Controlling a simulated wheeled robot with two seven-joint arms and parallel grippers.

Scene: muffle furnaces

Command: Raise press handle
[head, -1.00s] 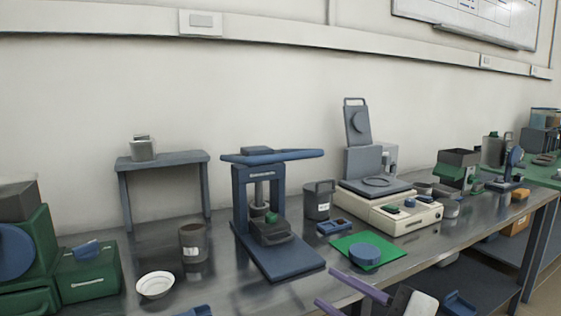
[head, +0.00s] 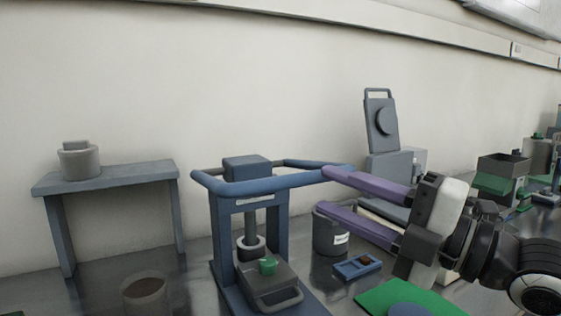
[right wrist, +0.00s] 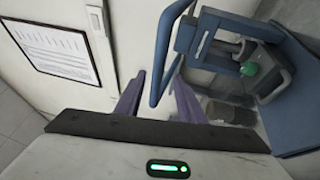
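The blue press (head: 222,240) stands on the bench, left of centre in the head view. Its handle (head: 270,186) is a blue looped bar at the top, lying roughly level. My right gripper (head: 322,190) has two purple fingers spread apart and reaches in from the right to the handle's right end. In the right wrist view the handle bar (right wrist: 160,55) runs between the open fingers (right wrist: 155,88), with gaps on both sides; contact cannot be told. The gripper holds nothing. My left gripper is not in view.
A grey mould with a green knob (head: 268,266) sits in the press. A dark canister (head: 328,238) and a small blue tray (head: 357,267) stand close below my right fingers. A green mat (head: 440,298) lies in front. A grey stand (head: 110,178) is at left.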

